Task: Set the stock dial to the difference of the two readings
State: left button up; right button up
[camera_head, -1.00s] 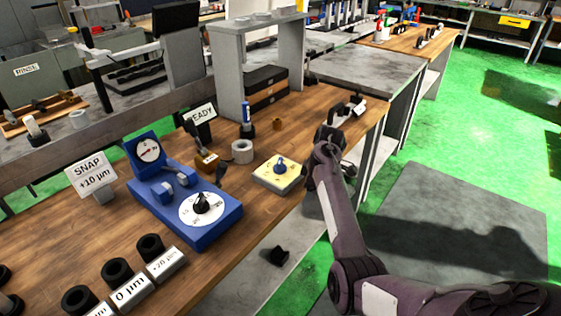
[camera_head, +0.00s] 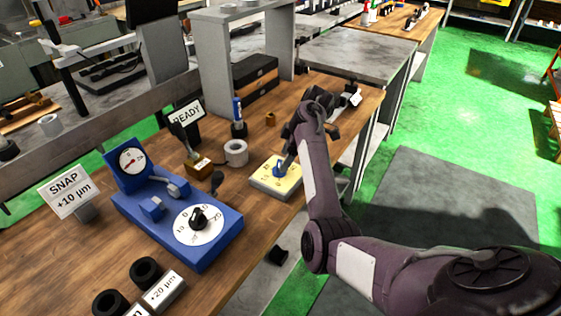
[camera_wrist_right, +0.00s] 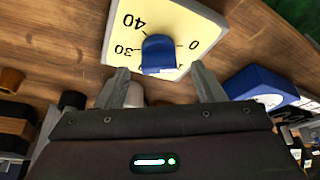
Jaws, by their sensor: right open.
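The yellow dial box (camera_head: 265,186) with a blue knob (camera_head: 280,169) sits near the table's front edge. In the right wrist view the yellow face (camera_wrist_right: 185,22) shows 0, 30 and 40 around the blue knob (camera_wrist_right: 158,50). My right gripper (camera_head: 288,157) is at the knob; in the wrist view its open fingers (camera_wrist_right: 160,76) are spread either side of the knob's line, with nothing between them that I can see gripped. The blue gauge unit (camera_head: 205,250) has a round gauge (camera_head: 131,161) with a red needle and a white dial with a black knob (camera_head: 199,217). My left gripper is out of view.
A SNAP +10 µm sign (camera_head: 67,193) stands left of the blue unit, and a READY sign (camera_head: 187,117) behind it. A grey ring (camera_head: 236,153) stands behind the yellow box. Dark rings (camera_head: 146,271) and a +20 µm block (camera_head: 163,290) are at front left.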

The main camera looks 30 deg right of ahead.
aim_at(281, 163)
jog(key=x, duration=0.3)
jog(key=shift+w+a+f, duration=0.1)
jog(key=shift+w+f, duration=0.1)
jog(key=shift+f, duration=0.25)
jog(key=c, duration=0.9)
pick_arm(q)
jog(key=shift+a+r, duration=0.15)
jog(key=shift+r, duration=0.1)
pick_arm(e)
jog(key=shift+c, duration=0.2)
